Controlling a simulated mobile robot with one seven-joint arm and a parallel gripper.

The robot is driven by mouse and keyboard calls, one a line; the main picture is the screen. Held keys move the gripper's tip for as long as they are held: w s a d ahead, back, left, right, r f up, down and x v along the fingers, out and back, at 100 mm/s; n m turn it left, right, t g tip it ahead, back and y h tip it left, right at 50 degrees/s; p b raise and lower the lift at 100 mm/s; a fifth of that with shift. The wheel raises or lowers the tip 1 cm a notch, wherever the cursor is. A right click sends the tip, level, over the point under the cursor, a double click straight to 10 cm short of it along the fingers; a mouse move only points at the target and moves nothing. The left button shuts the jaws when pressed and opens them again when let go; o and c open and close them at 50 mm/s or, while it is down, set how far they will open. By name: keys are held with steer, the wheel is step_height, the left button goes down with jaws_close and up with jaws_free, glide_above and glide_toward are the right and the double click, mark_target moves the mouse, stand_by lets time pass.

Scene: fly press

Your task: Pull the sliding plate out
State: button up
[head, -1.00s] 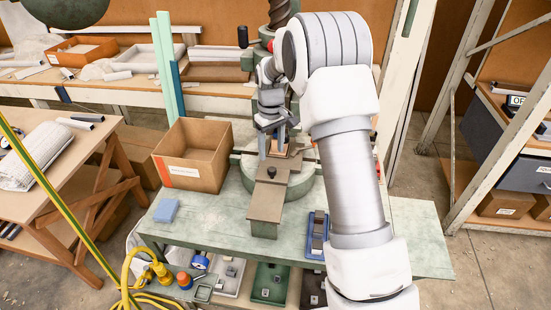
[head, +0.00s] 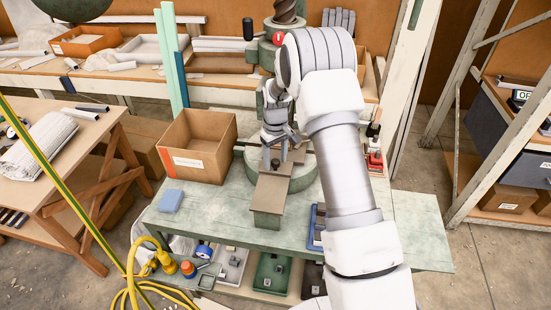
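The sliding plate (head: 268,193) is a flat brown-grey slab. It lies on a narrow guide over the round green base (head: 304,178) of the press and points toward the front of the bench. A small dark knob (head: 275,163) stands on the plate. My gripper (head: 275,156) points down over the plate at the knob, with its two fingers apart. Whether the fingers touch the knob cannot be told. My gripper and wrist hide the plate's far end and part of the press.
An open cardboard box (head: 198,150) stands close left of the press. A blue block (head: 171,200) lies on the green bench (head: 215,215). A blue tray (head: 316,225) and my arm are to the right. The bench is clear left of the plate's front.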

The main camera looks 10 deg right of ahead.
jaws_close()
stand_by(1.2)
